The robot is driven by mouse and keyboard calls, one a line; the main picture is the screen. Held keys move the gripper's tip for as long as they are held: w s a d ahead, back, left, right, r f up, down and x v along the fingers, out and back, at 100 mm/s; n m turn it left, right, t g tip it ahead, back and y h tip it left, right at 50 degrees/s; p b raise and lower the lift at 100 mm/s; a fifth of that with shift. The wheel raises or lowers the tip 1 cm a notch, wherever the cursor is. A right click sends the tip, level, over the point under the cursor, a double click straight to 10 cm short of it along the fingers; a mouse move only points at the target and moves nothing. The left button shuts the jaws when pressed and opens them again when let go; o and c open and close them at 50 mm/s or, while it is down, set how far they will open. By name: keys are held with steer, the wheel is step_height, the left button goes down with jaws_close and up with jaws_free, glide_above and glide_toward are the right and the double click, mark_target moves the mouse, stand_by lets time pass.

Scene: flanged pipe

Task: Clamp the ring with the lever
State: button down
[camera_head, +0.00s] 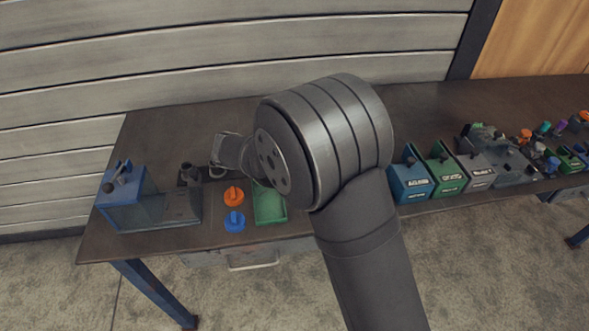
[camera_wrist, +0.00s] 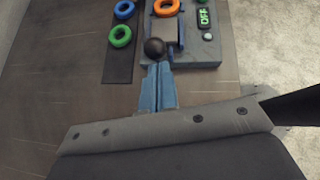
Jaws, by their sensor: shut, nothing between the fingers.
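In the wrist view, my gripper (camera_wrist: 158,72) shows as two blue fingers lying side by side, shut with nothing between them. A black ball knob (camera_wrist: 154,47), which looks like the lever's end, is right at the fingertips; I cannot tell whether they touch. The lever's shaft is not clear. An orange ring (camera_wrist: 166,7) sits on the grey-blue fixture (camera_wrist: 190,52) just beyond the knob, cut by the top edge. In the head view my wrist hides much of the work area, and the fingers cannot be made out clearly.
A blue ring (camera_wrist: 124,10) and a green ring (camera_wrist: 120,36) lie on a dark strip (camera_wrist: 118,68) left of the fixture. In the head view, a blue-and-grey device (camera_head: 150,205), two knobs and a green tray (camera_head: 270,204) stand at left; several bins (camera_head: 412,185) stand at right.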

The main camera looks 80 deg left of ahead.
steer(key=shift+r, duration=0.1)
stand_by(0.3)
steer(key=shift+w+r+g, duration=0.15)
steer(key=shift+w+g, duration=0.1)
steer(key=shift+g, duration=0.05)
steer(key=shift+w+r, duration=0.1)
steer(key=shift+w, duration=0.05)
steer(key=w+r+g, duration=0.1)
steer(key=g, duration=0.1)
steer(key=w+r+g, duration=0.1)
steer(key=w+g, duration=0.1)
steer(key=shift+w, duration=0.2)
steer(key=w+g, duration=0.2)
steer(key=g, duration=0.1)
steer(key=w+g, duration=0.1)
steer(key=w, duration=0.1)
steer(key=shift+r+m, duration=0.25)
steer(key=shift+m, duration=0.15)
steer(key=shift+w, duration=0.45)
steer(key=shift+w+f, duration=0.1)
